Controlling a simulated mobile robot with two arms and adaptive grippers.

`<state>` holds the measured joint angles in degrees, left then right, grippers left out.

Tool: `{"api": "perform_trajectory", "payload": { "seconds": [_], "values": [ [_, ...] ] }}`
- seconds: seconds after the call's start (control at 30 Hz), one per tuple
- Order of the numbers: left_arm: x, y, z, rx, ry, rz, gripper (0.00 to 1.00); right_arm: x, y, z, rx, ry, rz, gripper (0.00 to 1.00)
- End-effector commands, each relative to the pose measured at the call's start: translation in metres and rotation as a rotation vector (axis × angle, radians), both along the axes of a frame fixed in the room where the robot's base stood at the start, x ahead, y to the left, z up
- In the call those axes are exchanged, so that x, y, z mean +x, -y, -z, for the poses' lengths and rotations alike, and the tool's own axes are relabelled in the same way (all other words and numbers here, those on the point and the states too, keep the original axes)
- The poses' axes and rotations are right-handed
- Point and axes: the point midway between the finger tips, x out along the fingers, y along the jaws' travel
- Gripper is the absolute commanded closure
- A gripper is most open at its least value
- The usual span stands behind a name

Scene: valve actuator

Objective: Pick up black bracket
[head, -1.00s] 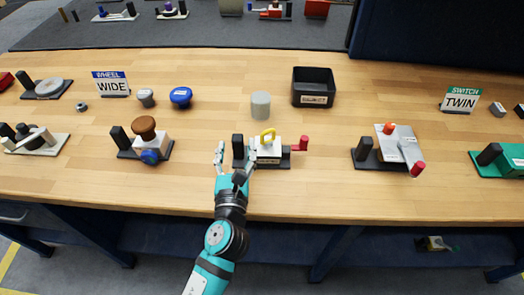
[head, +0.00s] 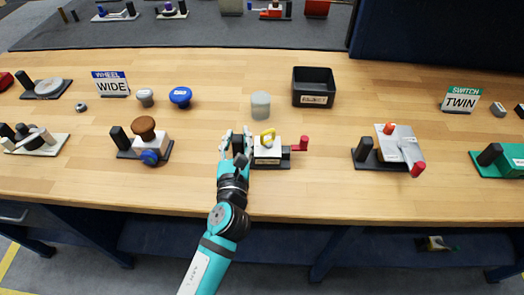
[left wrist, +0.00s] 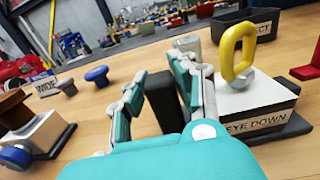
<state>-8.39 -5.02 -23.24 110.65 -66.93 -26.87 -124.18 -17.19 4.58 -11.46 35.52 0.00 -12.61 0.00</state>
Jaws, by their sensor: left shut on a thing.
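The black bracket (head: 272,166) has a flat base and an upright black post, which shows in the left wrist view (left wrist: 164,98). A white block (left wrist: 250,100) labelled "EYE DOWN" sits on its base, with a yellow eye (head: 267,137) on top and a red handle (head: 301,144) at the right. My left gripper (head: 236,142) has its fingers on either side of the post and is shut on it. The bracket stands on the wooden bench, and part of the post is hidden by the fingers. My right gripper is not in view.
A grey cylinder (head: 260,105) and a black "REJECT" bin (head: 313,88) stand behind. A brown-knobbed fixture (head: 146,138) is to the left and a grey-plate fixture (head: 390,150) to the right. The bench's front edge is close, with bare wood between fixtures.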

Motion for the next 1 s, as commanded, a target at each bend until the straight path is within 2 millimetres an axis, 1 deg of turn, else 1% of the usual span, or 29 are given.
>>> {"api": "perform_trajectory", "payload": {
  "seconds": [0.37, 0.47, 0.57, 0.8, 0.9, 0.97, 1.0],
  "values": [
    [0.000, 0.000, -0.002, -0.002, 0.004, 0.001, 1.00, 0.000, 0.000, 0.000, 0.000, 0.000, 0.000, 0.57],
    [0.000, 0.000, -0.007, -0.002, 0.007, 0.000, 1.00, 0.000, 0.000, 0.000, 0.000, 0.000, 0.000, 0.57],
    [0.001, 0.000, -0.019, -0.004, 0.010, 0.001, 1.00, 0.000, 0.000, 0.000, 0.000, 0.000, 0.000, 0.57],
    [0.001, 0.000, -0.068, -0.002, 0.013, 0.002, 1.00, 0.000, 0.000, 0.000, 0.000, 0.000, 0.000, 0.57],
    [0.000, 0.000, -0.084, -0.003, 0.010, 0.003, 1.00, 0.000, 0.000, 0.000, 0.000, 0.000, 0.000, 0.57],
    [0.000, 0.000, -0.089, -0.001, 0.008, 0.001, 1.00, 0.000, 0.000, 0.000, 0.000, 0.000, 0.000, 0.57],
    [0.001, 0.000, -0.088, 0.000, 0.005, 0.000, 1.00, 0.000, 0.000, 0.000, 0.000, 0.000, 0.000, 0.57]
  ]
}}
